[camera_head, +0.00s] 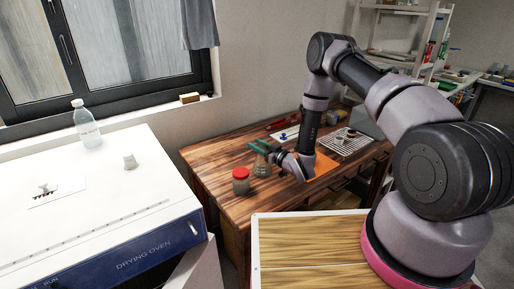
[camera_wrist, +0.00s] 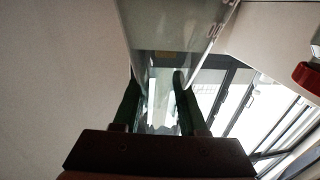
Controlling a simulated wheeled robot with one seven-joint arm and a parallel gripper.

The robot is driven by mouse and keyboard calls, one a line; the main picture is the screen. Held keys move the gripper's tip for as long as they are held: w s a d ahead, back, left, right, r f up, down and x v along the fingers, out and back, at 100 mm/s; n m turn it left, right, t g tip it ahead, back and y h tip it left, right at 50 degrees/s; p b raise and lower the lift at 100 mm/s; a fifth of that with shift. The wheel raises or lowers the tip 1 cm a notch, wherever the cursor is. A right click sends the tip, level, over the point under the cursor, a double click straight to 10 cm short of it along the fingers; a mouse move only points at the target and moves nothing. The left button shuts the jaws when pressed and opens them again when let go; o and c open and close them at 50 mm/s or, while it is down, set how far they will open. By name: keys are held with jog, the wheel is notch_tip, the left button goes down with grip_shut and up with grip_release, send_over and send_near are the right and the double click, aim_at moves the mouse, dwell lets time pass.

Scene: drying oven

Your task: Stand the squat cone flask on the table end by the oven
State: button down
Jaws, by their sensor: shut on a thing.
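The squat cone flask (camera_head: 262,168) is clear glass and appears upright over the left part of the wooden table (camera_head: 215,165), near the end by the drying oven (camera_head: 140,255). My gripper (camera_head: 259,148) is shut on it near its top, with green fingers. I cannot tell whether its base touches the wood. In the wrist view the two dark fingers of my gripper (camera_wrist: 156,82) stand on either side of pale, see-through glass (camera_wrist: 162,105); its outline is unclear there.
A red-lidded jar (camera_head: 240,181) stands close left of the flask. An orange mat (camera_head: 322,165) and a white rack (camera_head: 345,141) lie to the right. The table's left end has bare wood.

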jog(key=shift+f, duration=0.3)
jog(key=shift+c, duration=2.2)
grip_release()
jog(key=shift+f, duration=0.15)
